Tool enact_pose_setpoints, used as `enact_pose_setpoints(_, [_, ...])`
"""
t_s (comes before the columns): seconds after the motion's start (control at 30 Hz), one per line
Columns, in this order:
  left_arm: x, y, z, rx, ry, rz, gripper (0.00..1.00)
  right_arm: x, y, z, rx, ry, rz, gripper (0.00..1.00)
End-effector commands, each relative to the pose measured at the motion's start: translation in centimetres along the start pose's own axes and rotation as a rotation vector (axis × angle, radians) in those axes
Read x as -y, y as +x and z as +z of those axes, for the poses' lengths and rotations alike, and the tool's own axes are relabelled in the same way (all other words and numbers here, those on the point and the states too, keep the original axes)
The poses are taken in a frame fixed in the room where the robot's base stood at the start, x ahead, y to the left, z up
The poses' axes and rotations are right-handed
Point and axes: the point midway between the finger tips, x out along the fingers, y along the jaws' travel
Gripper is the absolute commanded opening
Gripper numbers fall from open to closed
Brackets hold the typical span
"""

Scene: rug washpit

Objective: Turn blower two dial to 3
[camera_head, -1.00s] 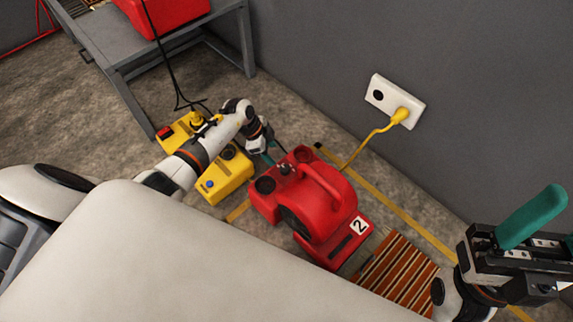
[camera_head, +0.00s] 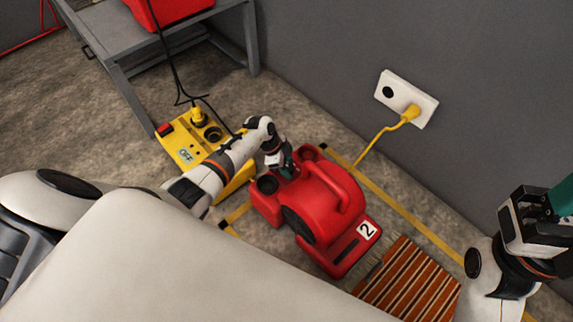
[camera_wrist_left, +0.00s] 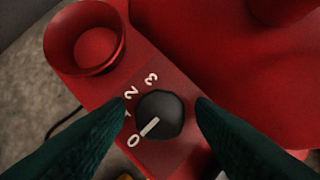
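Blower two is a red machine (camera_head: 325,205) on the floor, marked with a white 2 plate. Its black dial (camera_wrist_left: 159,113) shows in the left wrist view, with its white pointer toward 0. The marks 2 and 3 are readable; the mark between 0 and 2 is mostly hidden by a finger. My left gripper (camera_wrist_left: 161,104) is open, its green fingertips on either side of the dial with small visible gaps. In the head view the left gripper (camera_head: 288,170) is over the blower's control end and hides the dial. My right gripper (camera_head: 556,208) is at the right edge, partly cut off.
A yellow power box (camera_head: 185,150) with an OFF label stands left of the blower, partly behind my left arm. A yellow cord runs to a white wall socket (camera_head: 407,98). A striped rug (camera_head: 410,282) lies beside the blower. A grey table (camera_head: 200,50) stands behind.

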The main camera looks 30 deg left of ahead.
Motion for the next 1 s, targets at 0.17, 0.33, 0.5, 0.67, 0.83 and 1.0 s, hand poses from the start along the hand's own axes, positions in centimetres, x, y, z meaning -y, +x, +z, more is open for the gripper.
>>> enact_pose_setpoints(0.17, [0.0,-0.01,0.0,0.0,0.0,0.0,0.2,-0.01,-0.01,0.0,0.0,0.0,0.0,0.59])
enact_pose_setpoints(0.33, [-0.01,-0.02,0.0,0.0,0.002,-0.001,0.11,-0.01,-0.01,-0.01,0.0,0.0,0.0,0.59])
enact_pose_setpoints(0.5, [-0.07,-0.05,-0.03,-0.001,0.03,-0.012,0.11,-0.01,0.04,0.0,0.0,0.001,0.0,0.59])
enact_pose_setpoints(0.67, [-0.18,-0.11,-0.08,-0.002,0.098,-0.04,0.11,0.0,0.05,0.01,-0.001,0.001,-0.001,0.59])
enact_pose_setpoints(0.83, [-0.33,-0.07,-0.11,-0.003,0.217,-0.088,0.11,0.0,-0.38,-0.08,-0.012,0.002,-0.005,0.59])
enact_pose_setpoints(1.0, [-0.42,0.1,-0.12,-0.003,0.364,-0.149,0.11,-0.03,-0.92,-0.28,-0.018,0.001,-0.004,0.59])
